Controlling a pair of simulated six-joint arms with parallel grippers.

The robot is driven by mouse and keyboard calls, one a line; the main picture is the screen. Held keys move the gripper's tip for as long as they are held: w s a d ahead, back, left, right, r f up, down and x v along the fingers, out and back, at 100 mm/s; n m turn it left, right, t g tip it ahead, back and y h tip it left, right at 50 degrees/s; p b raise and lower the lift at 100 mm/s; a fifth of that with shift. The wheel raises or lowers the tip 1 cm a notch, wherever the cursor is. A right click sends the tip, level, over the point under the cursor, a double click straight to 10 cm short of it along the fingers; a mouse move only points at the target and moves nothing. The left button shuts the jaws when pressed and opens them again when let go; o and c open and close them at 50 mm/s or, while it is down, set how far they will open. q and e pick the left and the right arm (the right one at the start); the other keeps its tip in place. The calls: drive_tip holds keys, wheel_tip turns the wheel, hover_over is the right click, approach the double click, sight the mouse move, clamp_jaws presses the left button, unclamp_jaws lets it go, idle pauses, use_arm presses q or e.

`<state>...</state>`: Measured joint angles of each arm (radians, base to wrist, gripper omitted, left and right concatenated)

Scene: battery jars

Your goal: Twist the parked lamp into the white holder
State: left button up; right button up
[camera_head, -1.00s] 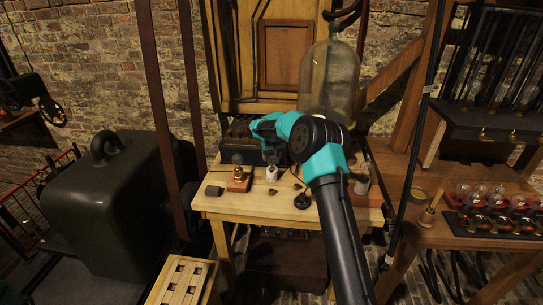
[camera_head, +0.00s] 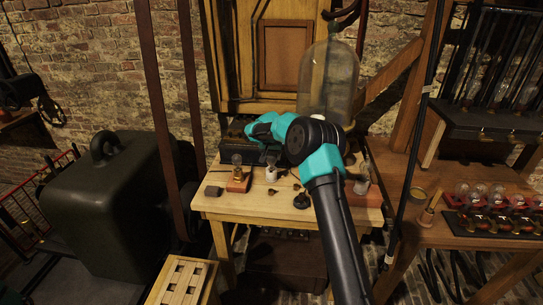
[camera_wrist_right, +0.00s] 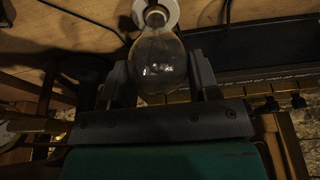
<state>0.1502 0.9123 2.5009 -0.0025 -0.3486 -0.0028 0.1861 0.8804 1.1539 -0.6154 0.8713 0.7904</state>
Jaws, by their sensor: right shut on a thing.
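My right gripper (camera_wrist_right: 160,80) is shut on a clear glass lamp (camera_wrist_right: 160,62), with one finger on each side of the bulb. The lamp's metal cap points to the white holder (camera_wrist_right: 168,8), and the two line up in the wrist view. I cannot tell how deep the cap sits in it. In the head view the white holder (camera_head: 271,174) stands on the wooden table, below my right gripper (camera_head: 265,142). The held lamp is hard to make out there. My left gripper is not in view.
Left of the holder, a brass socket with a glass bulb stands on a reddish base (camera_head: 238,184). A dark round part (camera_head: 301,201) and small pieces lie on the table (camera_head: 250,210). A large glass jar (camera_head: 328,80) stands behind. Several bulbs fill a rack (camera_head: 490,225) at right.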

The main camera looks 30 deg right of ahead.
drive_tip(key=shift+m, duration=1.1)
drive_tip(key=o, duration=1.1)
drive_tip(key=v, duration=1.7)
drive_tip(key=shift+w+a+r, duration=0.2)
drive_tip(key=shift+a, duration=0.1)
